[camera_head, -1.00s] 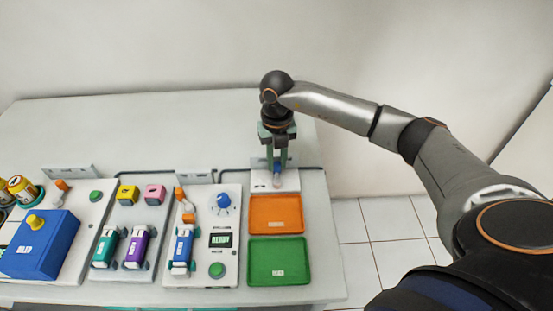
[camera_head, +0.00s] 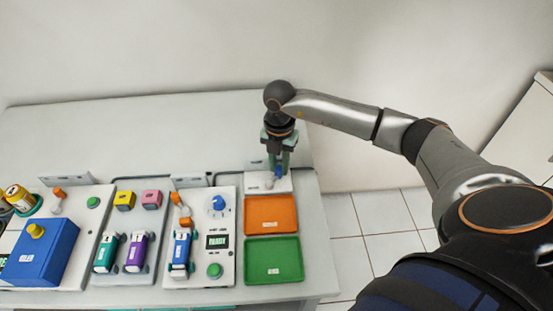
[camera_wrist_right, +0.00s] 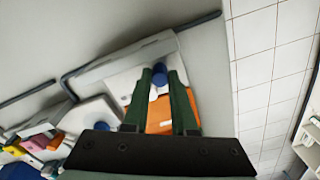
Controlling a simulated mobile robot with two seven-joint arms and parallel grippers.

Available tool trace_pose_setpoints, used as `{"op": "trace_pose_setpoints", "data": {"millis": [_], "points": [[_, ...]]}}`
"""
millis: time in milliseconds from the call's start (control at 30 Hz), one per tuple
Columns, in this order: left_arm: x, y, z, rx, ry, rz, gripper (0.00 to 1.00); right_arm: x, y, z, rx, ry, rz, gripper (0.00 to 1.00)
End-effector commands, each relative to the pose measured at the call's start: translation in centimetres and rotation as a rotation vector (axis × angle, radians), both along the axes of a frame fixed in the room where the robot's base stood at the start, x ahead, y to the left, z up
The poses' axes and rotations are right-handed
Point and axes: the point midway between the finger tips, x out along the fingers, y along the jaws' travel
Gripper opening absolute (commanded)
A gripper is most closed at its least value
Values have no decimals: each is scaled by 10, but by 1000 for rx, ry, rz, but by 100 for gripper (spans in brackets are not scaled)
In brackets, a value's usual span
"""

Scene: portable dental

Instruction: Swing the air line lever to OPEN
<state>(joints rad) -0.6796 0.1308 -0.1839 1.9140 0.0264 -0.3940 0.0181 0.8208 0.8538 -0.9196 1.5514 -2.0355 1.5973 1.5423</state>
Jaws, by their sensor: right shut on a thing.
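The air line lever has a blue knob (camera_head: 278,171) and stands on a white plate (camera_head: 256,184) at the back right of the table. My right gripper (camera_head: 278,168) reaches down over the plate, its green fingers shut on the blue knob. In the right wrist view the blue knob (camera_wrist_right: 160,76) shows between the tips of the two green fingers. The fingers cover much of the lever, and I cannot read any OPEN mark. My left gripper is not in view.
An orange tray (camera_head: 271,215) and a green tray (camera_head: 274,260) lie just in front of the plate. A panel with a blue dial (camera_head: 217,204) and a green button (camera_head: 214,270) stands to the left. A dark line runs behind the panels. The table behind is bare.

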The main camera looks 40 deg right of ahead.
Motion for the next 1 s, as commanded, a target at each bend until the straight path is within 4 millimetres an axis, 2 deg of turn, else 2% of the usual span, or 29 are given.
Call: {"op": "trace_pose_setpoints", "data": {"millis": [267, 700, 733, 933, 1000], "points": [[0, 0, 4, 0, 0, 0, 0, -2, -1, 1, -1, -2, -72, 0], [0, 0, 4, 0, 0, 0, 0, -3, -1, 1, -1, -2, -81, 0], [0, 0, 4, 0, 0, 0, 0, -3, -1, 1, -1, -2, -81, 28], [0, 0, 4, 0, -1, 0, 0, -3, -1, 0, 0, -1, -80, 51], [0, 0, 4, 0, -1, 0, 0, -3, -1, 0, -1, 0, -80, 55]]}}
